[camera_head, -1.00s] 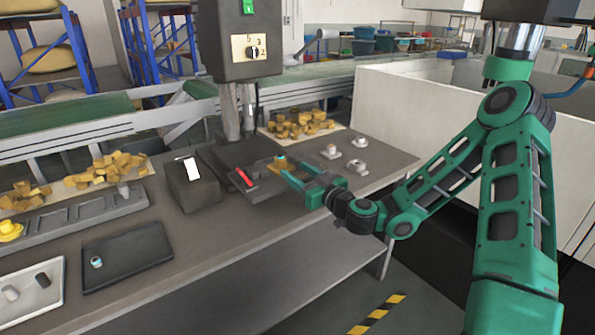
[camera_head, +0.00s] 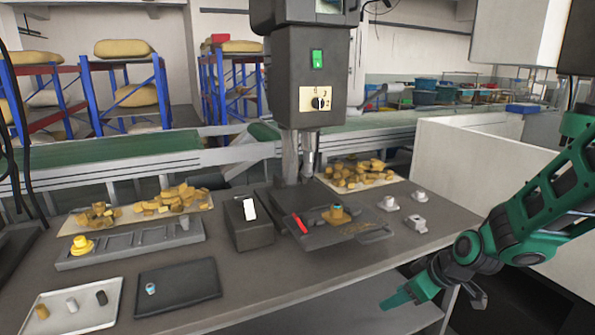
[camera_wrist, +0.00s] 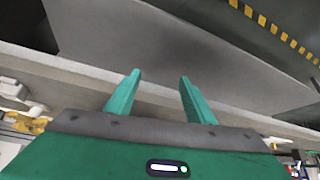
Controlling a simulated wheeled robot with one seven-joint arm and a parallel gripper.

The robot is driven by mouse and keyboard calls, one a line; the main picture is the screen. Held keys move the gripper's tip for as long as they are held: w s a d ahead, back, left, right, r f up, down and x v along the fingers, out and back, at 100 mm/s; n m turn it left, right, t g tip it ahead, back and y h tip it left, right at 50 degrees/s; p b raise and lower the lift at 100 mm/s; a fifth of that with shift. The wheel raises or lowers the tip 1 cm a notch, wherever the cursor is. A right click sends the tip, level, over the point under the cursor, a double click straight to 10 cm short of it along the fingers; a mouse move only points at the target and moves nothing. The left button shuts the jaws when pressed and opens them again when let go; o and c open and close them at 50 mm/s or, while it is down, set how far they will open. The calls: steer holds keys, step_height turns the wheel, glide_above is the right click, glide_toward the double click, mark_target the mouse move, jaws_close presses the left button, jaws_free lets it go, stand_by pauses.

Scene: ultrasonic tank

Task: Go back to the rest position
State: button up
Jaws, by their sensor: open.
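My gripper (camera_head: 398,303) is at the lower right in the head view, out past the front edge of the grey worktable (camera_head: 330,262) and lower than its top. In the wrist view my gripper (camera_wrist: 158,95) shows two green fingers spread apart with nothing between them. The table's side and the floor lie beyond them. It touches nothing that I can see.
A machine (camera_head: 310,75) stands over the table, with a red-handled plate (camera_head: 345,238) below it. Small grey parts (camera_head: 417,224) sit to the right. A dark tray (camera_head: 178,287), a white tray (camera_head: 90,318) and a long holder (camera_head: 130,244) lie left. A white wall (camera_head: 470,165) stands behind my arm.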

steer(key=s+d+r+m+g+h, duration=0.2)
steer(key=s+d+r+m, duration=0.15)
steer(key=s+d, duration=0.3)
steer(key=s+d+r+m+g+h, duration=0.1)
steer(key=s+d+r+m+h, duration=0.2)
steer(key=s+d, duration=0.4)
steer(key=s+r+m+g, duration=0.1)
steer(key=s+r+m, duration=0.1)
steer(key=s, duration=0.5)
steer(key=s+d+r+m+g+y, duration=0.1)
steer(key=s+r+m, duration=0.1)
steer(key=s+m, duration=0.3)
steer(key=shift+s+d+r, duration=0.25)
steer(key=shift+s, duration=0.8)
steer(key=shift+m, duration=0.25)
